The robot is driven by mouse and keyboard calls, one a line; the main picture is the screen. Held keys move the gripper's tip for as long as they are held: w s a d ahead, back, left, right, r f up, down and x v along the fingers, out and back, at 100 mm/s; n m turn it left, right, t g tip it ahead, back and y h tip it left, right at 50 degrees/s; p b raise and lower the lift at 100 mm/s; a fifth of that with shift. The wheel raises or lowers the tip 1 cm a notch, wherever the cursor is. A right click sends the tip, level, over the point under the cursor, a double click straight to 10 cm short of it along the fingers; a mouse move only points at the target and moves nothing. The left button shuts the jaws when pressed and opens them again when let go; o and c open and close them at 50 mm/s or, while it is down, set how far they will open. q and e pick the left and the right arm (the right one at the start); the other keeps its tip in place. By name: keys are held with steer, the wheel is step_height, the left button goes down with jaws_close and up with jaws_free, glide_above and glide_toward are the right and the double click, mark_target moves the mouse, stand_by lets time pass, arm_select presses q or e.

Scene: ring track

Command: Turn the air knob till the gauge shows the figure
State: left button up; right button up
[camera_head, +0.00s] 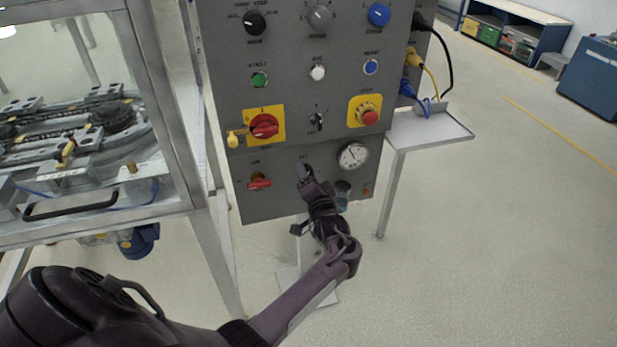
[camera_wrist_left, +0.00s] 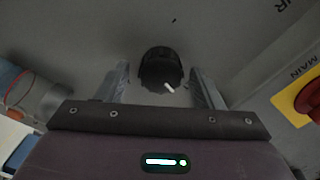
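The black air knob (camera_wrist_left: 160,68) shows in the left wrist view, with a white pointer mark on its near edge. The fingers of my left gripper (camera_wrist_left: 160,86) stand apart on either side of it, with a gap at each side. In the head view my left gripper (camera_head: 304,174) is at the lower part of the grey panel and hides the knob. The round white gauge (camera_head: 352,155) is just right of the gripper; its needle shows, but its figures are too small to read. My right gripper is not in view.
The panel (camera_head: 290,75) carries several knobs and buttons, a red-on-yellow main switch (camera_head: 264,125), a red stop button (camera_head: 370,117) and a red-handled valve (camera_head: 259,183). A filter bowl (camera_head: 342,194) hangs beside the gripper. A glazed frame (camera_head: 186,90) stands left, a small shelf (camera_head: 430,130) right.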

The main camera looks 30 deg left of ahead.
arm_select(q)
steer(key=v, duration=0.7)
steer(key=shift+s+d, duration=0.25)
steer(key=shift+d, duration=0.05)
stand_by(0.3)
steer(key=s+d+f+m+g+h+p, duration=0.1)
steer(key=s+d+f+h, duration=0.2)
steer(key=f, duration=0.7)
steer(key=s+d+f+m+g+h+p, duration=0.1)
steer(key=s+f+h, duration=0.3)
steer(key=f, duration=0.6)
steer(key=s+d+f+m+g+h+p, duration=0.1)
steer(key=s+d+f+h, duration=0.1)
steer(key=s+f, duration=0.5)
steer(key=s+d+f+g+h, duration=0.1)
steer(key=s+f+g, duration=0.1)
steer(key=s+f, duration=0.4)
steer(key=s+d+f+n+g+h+p, duration=0.1)
steer(key=s+f, duration=0.5)
steer(key=s, duration=1)
steer(key=s+d+f+n+g+h, duration=0.1)
steer(key=s+f+g, duration=0.3)
steer(key=s, duration=0.7)
step_height(320, 180, down, 2)
steer(key=shift+d+f+g+h, duration=0.15)
steer(key=shift+g+h, duration=0.25)
steer(key=shift+h, duration=0.4)
